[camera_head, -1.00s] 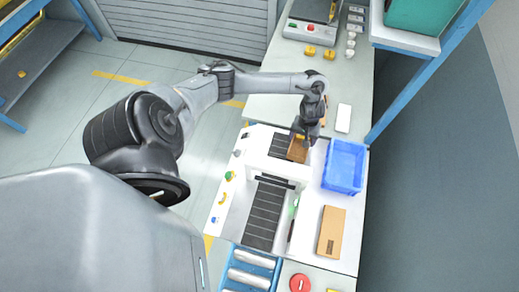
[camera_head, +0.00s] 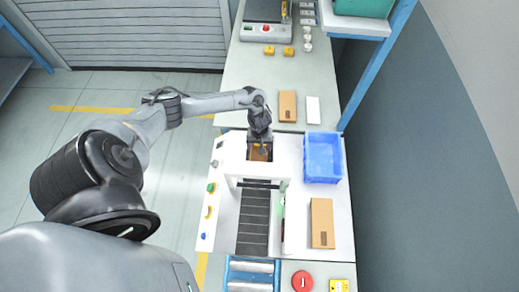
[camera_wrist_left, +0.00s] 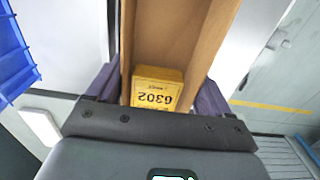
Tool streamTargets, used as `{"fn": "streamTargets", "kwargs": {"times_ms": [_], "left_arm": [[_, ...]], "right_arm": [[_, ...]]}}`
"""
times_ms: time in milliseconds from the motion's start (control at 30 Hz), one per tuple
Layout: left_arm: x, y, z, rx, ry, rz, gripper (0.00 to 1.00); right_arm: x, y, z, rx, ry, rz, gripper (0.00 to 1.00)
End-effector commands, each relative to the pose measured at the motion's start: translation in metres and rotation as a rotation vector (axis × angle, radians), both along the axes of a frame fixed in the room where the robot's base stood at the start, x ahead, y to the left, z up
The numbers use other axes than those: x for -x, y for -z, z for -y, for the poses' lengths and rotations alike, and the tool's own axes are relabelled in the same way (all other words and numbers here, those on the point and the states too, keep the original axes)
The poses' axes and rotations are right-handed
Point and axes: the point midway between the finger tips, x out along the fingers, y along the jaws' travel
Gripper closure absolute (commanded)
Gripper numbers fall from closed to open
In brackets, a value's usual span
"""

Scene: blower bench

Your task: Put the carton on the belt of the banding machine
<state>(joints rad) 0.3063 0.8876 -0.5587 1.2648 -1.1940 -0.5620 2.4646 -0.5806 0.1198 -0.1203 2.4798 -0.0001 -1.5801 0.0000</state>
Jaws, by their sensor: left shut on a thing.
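The brown open carton (camera_head: 259,154) is at the far end of the banding machine (camera_head: 230,172), behind its white arch. In the left wrist view the carton (camera_wrist_left: 199,62) has a yellow box (camera_wrist_left: 155,90) marked 6302 inside. My left gripper (camera_head: 260,143) is shut on the carton; in the wrist view its fingers (camera_wrist_left: 163,88) press on two opposite walls. The dark belt (camera_head: 253,222) runs through the arch, and its near part is empty. The carton hides the belt's far part, and I cannot tell if it touches the belt. My right gripper is not in view.
A blue bin (camera_head: 337,160) stands right of the machine. Brown flat cartons lie at the right (camera_head: 322,222) and further back (camera_head: 287,106), beside a white box (camera_head: 313,110). A roller section (camera_head: 250,268) and a red button (camera_head: 302,281) are at the near end.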

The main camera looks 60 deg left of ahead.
Motion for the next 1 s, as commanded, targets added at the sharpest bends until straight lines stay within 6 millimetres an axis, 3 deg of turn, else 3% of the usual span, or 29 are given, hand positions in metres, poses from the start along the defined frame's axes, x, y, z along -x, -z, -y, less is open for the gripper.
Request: {"fn": "streamTargets", "kwargs": {"times_ms": [300, 733, 767, 867, 1000], "left_arm": [[-0.001, 0.033, 0.0, 0.001, 0.0, 0.001, 0.56], [0.0, 0.038, 0.0, 0.001, 0.0, 0.001, 0.56], [0.0, 0.038, 0.0, 0.0, 0.001, 0.0, 0.15], [0.0, 0.038, 0.0, 0.0, 0.001, 0.0, 0.0], [0.0, 0.038, 0.0, 0.0, 0.001, 0.0, 0.0]], "right_arm": [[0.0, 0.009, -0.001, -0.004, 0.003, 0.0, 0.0], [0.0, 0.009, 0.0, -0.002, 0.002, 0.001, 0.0], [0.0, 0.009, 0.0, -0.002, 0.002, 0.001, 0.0], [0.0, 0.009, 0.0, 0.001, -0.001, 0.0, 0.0], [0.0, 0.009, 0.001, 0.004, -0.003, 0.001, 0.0]]}}
